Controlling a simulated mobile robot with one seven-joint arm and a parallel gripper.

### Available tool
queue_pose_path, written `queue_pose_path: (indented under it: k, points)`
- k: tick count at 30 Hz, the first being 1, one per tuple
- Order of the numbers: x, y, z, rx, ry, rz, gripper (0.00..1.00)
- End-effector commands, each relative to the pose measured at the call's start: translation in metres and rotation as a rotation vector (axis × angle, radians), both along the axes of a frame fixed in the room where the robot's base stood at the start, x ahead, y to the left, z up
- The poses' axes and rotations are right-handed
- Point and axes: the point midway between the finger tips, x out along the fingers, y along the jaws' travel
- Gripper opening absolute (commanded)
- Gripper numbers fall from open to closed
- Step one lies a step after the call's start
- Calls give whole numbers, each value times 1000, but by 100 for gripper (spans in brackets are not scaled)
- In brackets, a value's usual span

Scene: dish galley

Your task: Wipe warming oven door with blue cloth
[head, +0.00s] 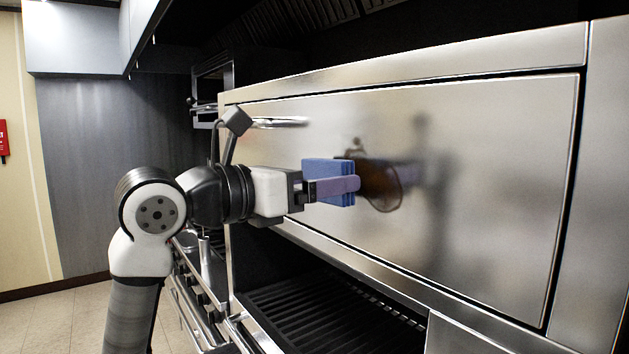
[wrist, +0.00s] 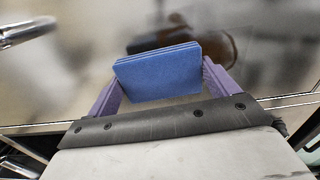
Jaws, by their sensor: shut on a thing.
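The warming oven door (head: 490,190) is a wide, shiny steel panel with a bar handle (head: 280,123) at its upper left. A brown stain (head: 382,186) shows on the door just right of the cloth. The blue cloth (head: 328,170) is a folded pad held between the purple fingers of my gripper (head: 345,185). In the wrist view, the blue cloth (wrist: 158,73) spans between both fingers, and the brown stain (wrist: 218,47) shows partly behind it. The cloth is close to the door; I cannot tell whether it touches.
Below the door is an open bay with a dark ribbed rack (head: 330,305). Steel cooking equipment (head: 190,290) with knobs stands at the lower left. A steel cabinet (head: 75,40) hangs at the upper left. The floor (head: 60,320) at the left is clear.

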Motion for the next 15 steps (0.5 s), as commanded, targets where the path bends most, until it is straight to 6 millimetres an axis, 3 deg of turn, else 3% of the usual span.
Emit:
queue_pose_path:
  k: [15]
  points:
    - [4, -6, 1, -1, -1, -1, 65]
